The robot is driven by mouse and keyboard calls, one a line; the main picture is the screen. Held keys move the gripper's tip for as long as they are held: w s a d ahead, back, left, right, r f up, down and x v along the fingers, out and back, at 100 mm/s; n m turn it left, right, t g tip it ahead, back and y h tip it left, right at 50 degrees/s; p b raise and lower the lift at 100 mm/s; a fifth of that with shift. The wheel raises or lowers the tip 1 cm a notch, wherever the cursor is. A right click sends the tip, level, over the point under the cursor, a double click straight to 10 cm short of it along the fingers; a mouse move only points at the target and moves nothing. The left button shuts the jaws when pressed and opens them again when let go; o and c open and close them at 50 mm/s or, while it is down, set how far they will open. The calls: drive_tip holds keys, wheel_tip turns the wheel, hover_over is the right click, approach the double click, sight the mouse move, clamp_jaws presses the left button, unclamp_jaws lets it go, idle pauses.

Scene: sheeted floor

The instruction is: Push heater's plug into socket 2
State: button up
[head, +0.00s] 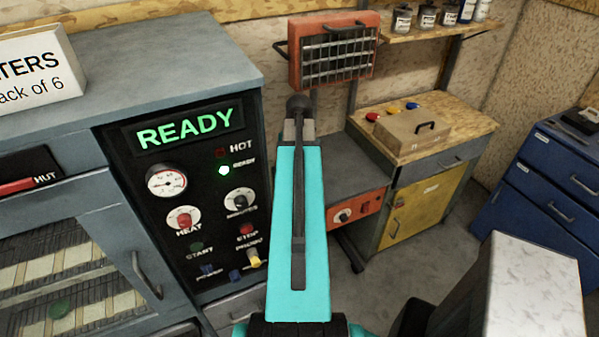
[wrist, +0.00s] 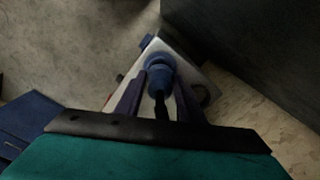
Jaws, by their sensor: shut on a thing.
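In the wrist view, my gripper (wrist: 159,84) is shut on a blue plug (wrist: 159,66), one dark finger on each side. A dark cord end shows between the fingers. The plug's front overlaps a pale block (wrist: 118,101); I cannot tell whether it touches or is inserted. No socket number is readable. In the head view, an orange-red panel with a grille (head: 331,52), likely the heater, stands behind my teal arm. My gripper is hidden there.
A grey oven cabinet (head: 190,55) with a green READY display stands on the left. A wooden-topped cabinet (head: 440,125) carries a cardboard box (head: 412,133). A blue drawer unit (head: 535,190) is at the right. Floor shows between them.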

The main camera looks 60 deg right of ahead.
drive_tip(key=shift+f+b, duration=0.45)
drive_tip(key=shift+f, duration=0.85)
idle(1.7)
drive_tip(key=o, duration=1.2)
drive_tip(key=shift+c, duration=0.2)
drive_tip(key=shift+r, duration=0.1)
wheel_tip(320, 180, up, 12)
drive_tip(key=p, duration=0.4)
drive_tip(key=shift+r, duration=0.85)
